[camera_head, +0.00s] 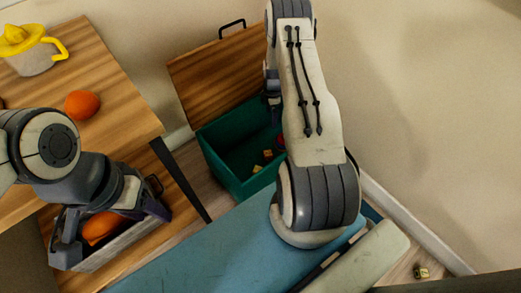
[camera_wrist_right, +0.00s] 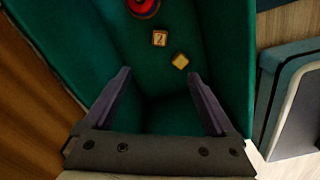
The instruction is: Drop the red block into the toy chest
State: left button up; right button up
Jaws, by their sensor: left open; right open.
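The toy chest (camera_head: 222,172) is a green box with its wooden lid (camera_head: 215,70) raised against the wall. The right wrist view looks down into the chest (camera_wrist_right: 225,60). Inside lie a small cube marked 2 (camera_wrist_right: 160,39), a yellowish cube (camera_wrist_right: 180,61) and a round red thing (camera_wrist_right: 143,6) cut by the top edge. I cannot make out a plainly red block. My right gripper (camera_wrist_right: 161,76) is open and empty above the chest interior; my arm mostly hides it in the head view. My left gripper (camera_head: 104,222) is open over an orange thing (camera_head: 100,226) in a crate.
A small patterned cube (camera_head: 421,272) lies at the right on the floor.

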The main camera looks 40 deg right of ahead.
notch_tip(320, 180, up, 7)
jog(key=p, duration=0.1)
jog(key=shift+f, duration=0.15)
dwell(0.3)
